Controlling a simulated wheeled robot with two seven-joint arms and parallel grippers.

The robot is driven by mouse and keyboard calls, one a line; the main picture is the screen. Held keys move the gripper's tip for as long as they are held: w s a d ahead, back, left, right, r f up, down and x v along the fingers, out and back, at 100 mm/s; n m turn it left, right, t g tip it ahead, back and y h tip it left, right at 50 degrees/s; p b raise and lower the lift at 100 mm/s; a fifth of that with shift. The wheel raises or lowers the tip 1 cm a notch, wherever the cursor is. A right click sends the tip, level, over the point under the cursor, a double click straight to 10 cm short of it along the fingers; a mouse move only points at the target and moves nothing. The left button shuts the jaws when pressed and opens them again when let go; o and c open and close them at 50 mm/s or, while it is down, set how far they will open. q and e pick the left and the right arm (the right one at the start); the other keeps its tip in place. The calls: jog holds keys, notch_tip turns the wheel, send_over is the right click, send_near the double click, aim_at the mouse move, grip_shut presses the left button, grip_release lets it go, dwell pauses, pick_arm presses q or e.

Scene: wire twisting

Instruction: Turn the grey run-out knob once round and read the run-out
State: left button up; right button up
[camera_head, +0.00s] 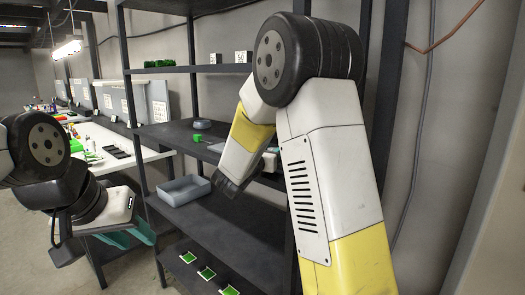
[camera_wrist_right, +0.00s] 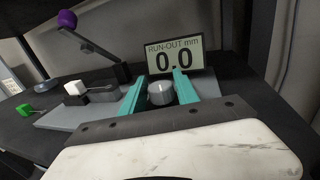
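The grey run-out knob (camera_wrist_right: 160,93) is a round, light-topped cylinder on a grey base plate (camera_wrist_right: 60,117). My right gripper (camera_wrist_right: 160,88) is open, with one teal finger on each side of the knob and small gaps showing. The run-out display (camera_wrist_right: 175,59) stands behind the knob and reads "RUN-OUT mm 0.0". In the head view, my right arm hides the knob and the right fingertips. My left gripper (camera_head: 130,236) is at the lower left, away from the shelf, with its two teal fingers apart and nothing seen between them.
On the right wrist view's left stand a dark arm with a purple ball (camera_wrist_right: 67,18), a white block (camera_wrist_right: 75,88) and a green piece (camera_wrist_right: 24,109). The head view shows a grey tray (camera_head: 184,190) on the dark shelf and a white workbench (camera_head: 105,145) behind.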

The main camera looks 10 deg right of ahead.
grip_shut()
jog(key=shift+m+g+h, duration=0.4)
jog(key=shift+h, duration=0.1)
jog(key=m+g+h, duration=0.3)
jog(key=g, duration=0.1)
jog(key=shift+a+m+g+h, duration=0.1)
jog(key=shift+m+g+h, duration=0.2)
jog(key=shift+m+h, duration=0.1)
jog(key=shift+m+g+h, duration=0.55)
jog(key=shift+m+g, duration=0.6)
jog(key=shift+g, duration=0.45)
jog(key=shift+m+g+h, duration=0.55)
jog(key=shift+m+g, duration=0.6)
jog(key=shift+g, duration=0.45)
jog(key=shift+g, duration=0.4)
jog(key=shift+r, duration=0.1)
jog(key=shift+o, duration=2.4)
grip_release()
